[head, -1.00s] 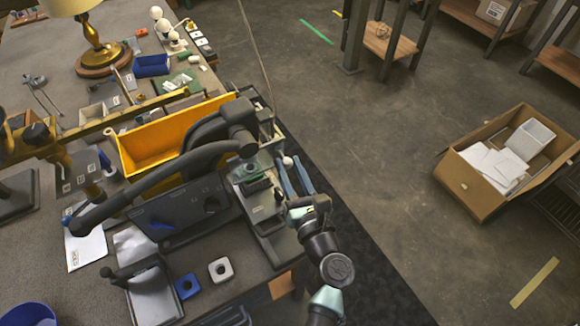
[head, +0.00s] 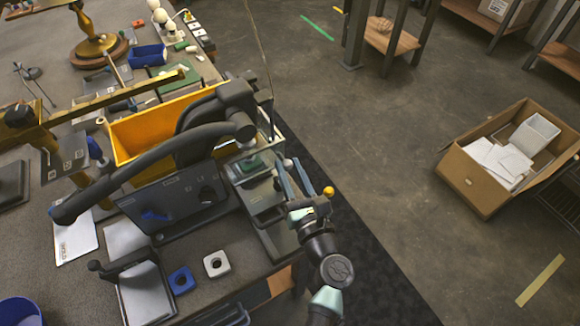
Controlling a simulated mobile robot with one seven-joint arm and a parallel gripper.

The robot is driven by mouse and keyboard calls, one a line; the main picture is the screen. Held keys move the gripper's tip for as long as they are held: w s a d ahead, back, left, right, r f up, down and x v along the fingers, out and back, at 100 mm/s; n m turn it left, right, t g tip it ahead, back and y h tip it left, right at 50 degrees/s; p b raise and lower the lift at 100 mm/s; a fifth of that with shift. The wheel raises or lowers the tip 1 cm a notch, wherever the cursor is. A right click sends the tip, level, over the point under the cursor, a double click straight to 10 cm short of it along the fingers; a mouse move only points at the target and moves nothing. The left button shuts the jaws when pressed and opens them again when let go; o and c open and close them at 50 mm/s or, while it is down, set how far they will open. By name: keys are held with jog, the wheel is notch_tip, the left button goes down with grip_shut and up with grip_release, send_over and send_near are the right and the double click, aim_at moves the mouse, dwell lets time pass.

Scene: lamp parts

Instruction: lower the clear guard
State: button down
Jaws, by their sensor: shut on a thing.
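A dark press-like machine (head: 238,110) with a long curved arm stands at the table's right edge. Something see-through with pale edges, which looks like the clear guard (head: 276,146), is at its right side, over a green part (head: 250,163). Its outline is faint and I cannot tell its exact tilt. My gripper (head: 298,198) is at the machine's front right, beside two blue-grey bars and a small white ball (head: 287,163). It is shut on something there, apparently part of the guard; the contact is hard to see. A yellow ball (head: 328,192) shows just right of it.
A yellow bin (head: 130,140) stands behind a dark panel (head: 180,205). A white square block (head: 216,264) and a blue one (head: 181,281) lie at the front. A brass lamp (head: 95,45) stands at the back. The floor right of the table is clear up to a cardboard box (head: 465,180).

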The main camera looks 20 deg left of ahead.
notch_tip(320, 180, down, 5)
jog(key=b, duration=0.2)
jog(key=shift+s+r+b, duration=0.1)
jog(key=shift+b, duration=0.3)
jog(key=c, duration=0.6)
grip_release()
jog(key=v, duration=1.3)
